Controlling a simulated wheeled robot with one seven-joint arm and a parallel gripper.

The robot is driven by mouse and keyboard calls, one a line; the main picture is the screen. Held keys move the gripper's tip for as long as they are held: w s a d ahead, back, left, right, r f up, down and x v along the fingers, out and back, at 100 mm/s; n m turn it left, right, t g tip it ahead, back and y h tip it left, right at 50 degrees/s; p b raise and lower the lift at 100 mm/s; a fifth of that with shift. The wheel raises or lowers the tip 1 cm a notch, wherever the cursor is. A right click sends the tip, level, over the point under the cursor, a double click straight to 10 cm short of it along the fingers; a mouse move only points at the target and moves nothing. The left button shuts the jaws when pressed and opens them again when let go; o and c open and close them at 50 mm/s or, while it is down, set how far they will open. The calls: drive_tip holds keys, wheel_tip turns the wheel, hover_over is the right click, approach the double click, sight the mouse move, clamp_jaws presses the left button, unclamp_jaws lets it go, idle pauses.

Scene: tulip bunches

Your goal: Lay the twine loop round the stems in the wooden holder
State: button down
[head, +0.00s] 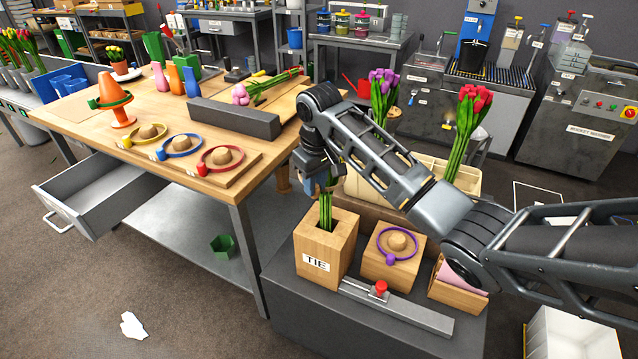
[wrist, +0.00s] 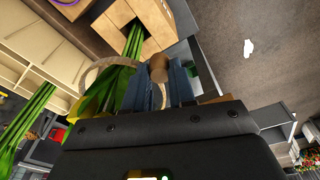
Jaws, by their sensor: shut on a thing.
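The wooden holder (head: 322,251), marked TIE, stands on the dark grey stand with green stems (head: 325,212) upright in it. The holder (wrist: 148,22) and stems (wrist: 134,42) also show in the wrist view. My gripper (head: 318,185) is just above the holder, beside the stems. In the wrist view its blue-grey fingers (wrist: 166,88) are shut on the brown knob (wrist: 158,67) of the tan twine loop (wrist: 92,72). The loop is held above the holder's top and the stems seem to pass through it; its far side is partly hidden. In the head view my gripper hides most of the loop.
A purple loop (head: 383,248) lies on a wooden block right of the holder. A grey bar with a red knob (head: 380,288) lies in front. Red tulips (head: 473,105) and purple tulips (head: 384,85) stand behind my arm. The wooden table (head: 215,125) is left, its drawer (head: 100,200) open.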

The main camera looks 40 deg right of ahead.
wheel_tip(320, 180, down, 15)
drive_tip(key=s+g+b, duration=0.1)
drive_tip(key=b, duration=0.2)
drive_tip(key=shift+s+a, duration=0.15)
drive_tip(key=shift+s, duration=0.25)
idle(0.3)
drive_tip(key=c, duration=0.9)
unclamp_jaws()
wheel_tip(320, 180, up, 8)
